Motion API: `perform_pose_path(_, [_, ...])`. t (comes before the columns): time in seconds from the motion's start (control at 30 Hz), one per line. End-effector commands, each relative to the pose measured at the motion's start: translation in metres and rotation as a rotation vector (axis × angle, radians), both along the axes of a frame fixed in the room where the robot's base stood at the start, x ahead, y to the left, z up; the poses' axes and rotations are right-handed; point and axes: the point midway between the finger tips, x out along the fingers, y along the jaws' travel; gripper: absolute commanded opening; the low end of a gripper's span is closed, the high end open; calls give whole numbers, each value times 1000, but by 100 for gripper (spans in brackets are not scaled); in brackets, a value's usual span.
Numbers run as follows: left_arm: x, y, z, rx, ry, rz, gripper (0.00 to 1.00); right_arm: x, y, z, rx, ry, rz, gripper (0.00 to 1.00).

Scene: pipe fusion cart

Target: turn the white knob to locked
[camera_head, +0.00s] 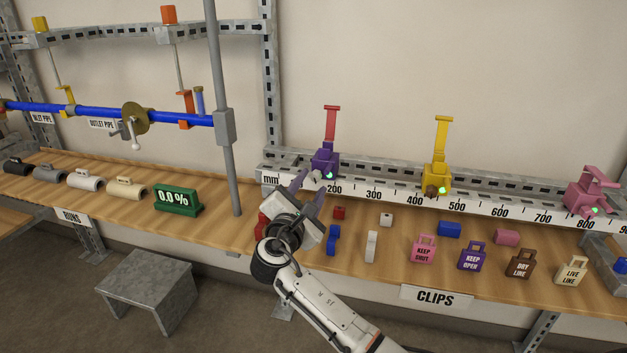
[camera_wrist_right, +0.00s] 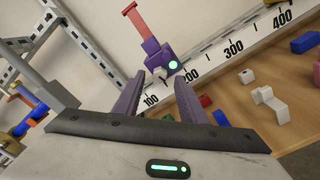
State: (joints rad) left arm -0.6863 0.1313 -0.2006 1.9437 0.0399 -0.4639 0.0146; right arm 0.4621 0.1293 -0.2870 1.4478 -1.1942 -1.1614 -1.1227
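The small white knob (camera_head: 315,177) sits at the front of the purple clamp (camera_head: 324,160) on the ruler rail, beside a lit green light. The clamp's red handle (camera_head: 331,122) stands upright. My right gripper (camera_head: 311,186) is just in front of and below the purple clamp. Its two purple fingers (camera_wrist_right: 162,76) are apart with nothing between them. Whether a fingertip touches the knob is hard to tell. My left gripper is out of view.
A yellow clamp (camera_head: 437,175) with a brown knob and a pink clamp (camera_head: 590,190) stand farther right on the rail. Small blocks and labelled tags, such as a pink tag (camera_head: 424,249), lie on the table. A grey post (camera_head: 227,170) rises left of my right gripper.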

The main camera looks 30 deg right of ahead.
Motion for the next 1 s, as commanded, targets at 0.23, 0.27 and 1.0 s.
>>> perform_pose_path(0.23, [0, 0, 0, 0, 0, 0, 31, 18, -20, 0, 1, -1, 1, 38])
perform_pose_path(0.27, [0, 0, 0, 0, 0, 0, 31, 18, -21, 0, 1, -1, 1, 38])
perform_pose_path(1.0, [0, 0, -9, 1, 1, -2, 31, 19, -22, -4, 54, -60, 2, 0])
